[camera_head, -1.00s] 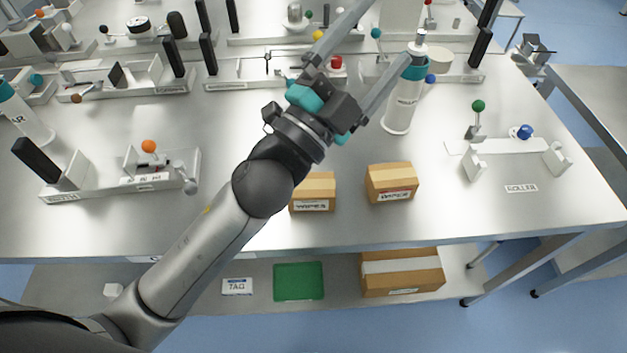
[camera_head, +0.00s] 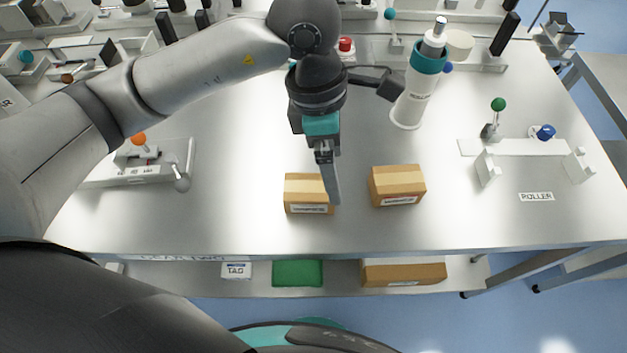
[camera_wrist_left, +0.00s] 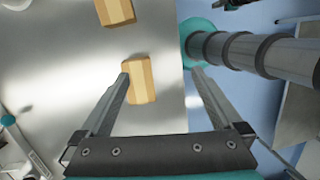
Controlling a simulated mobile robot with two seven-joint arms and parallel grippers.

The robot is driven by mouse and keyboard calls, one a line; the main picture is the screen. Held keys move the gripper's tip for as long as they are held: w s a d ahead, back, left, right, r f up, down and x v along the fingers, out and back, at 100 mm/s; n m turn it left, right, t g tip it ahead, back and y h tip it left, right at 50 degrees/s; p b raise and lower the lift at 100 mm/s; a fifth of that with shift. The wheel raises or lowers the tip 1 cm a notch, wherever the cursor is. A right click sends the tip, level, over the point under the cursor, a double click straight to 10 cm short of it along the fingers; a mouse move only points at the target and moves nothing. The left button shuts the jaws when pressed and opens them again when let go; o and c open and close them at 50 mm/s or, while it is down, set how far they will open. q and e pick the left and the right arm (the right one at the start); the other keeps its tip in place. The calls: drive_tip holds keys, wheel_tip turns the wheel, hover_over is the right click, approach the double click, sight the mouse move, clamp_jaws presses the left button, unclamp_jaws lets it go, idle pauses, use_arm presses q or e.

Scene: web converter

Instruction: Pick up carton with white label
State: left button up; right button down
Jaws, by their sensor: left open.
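Two small brown cartons stand on the steel table. The left carton (camera_head: 307,188) has a white label on its front; the right carton (camera_head: 397,181) also has a pale label, its print too small to read. My left gripper (camera_head: 334,198) points down at the right edge of the left carton, partly covering it in the head view. In the left wrist view the gripper (camera_wrist_left: 160,74) is open, with a carton (camera_wrist_left: 140,80) near its left fingertip and the other carton (camera_wrist_left: 115,11) farther up. Contact cannot be told. My right gripper is out of view.
A white bottle with a teal collar (camera_head: 417,89) stands behind the right carton. A fixture plate with a green knob (camera_head: 498,104) is at the right, a tray with an orange knob (camera_head: 138,139) at the left. A larger box (camera_head: 404,272) lies on the shelf below.

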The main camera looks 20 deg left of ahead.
sight(310, 186)
use_arm(q)
drive_tip(key=w+a+y, duration=0.2)
drive_tip(key=w+a, duration=0.1)
drive_tip(key=a, duration=0.2)
drive_tip(key=shift+t, duration=0.4)
drive_tip(key=f, duration=0.9)
drive_tip(key=shift+s+d+f, duration=0.1)
drive_tip(key=shift+s+d, duration=0.1)
drive_tip(key=shift+s, duration=0.1)
drive_tip(key=shift+w+f, duration=0.15)
drive_tip(key=shift+f, duration=2.7)
drive_tip(key=shift+c, duration=0.4)
drive_tip(key=c, duration=1.2)
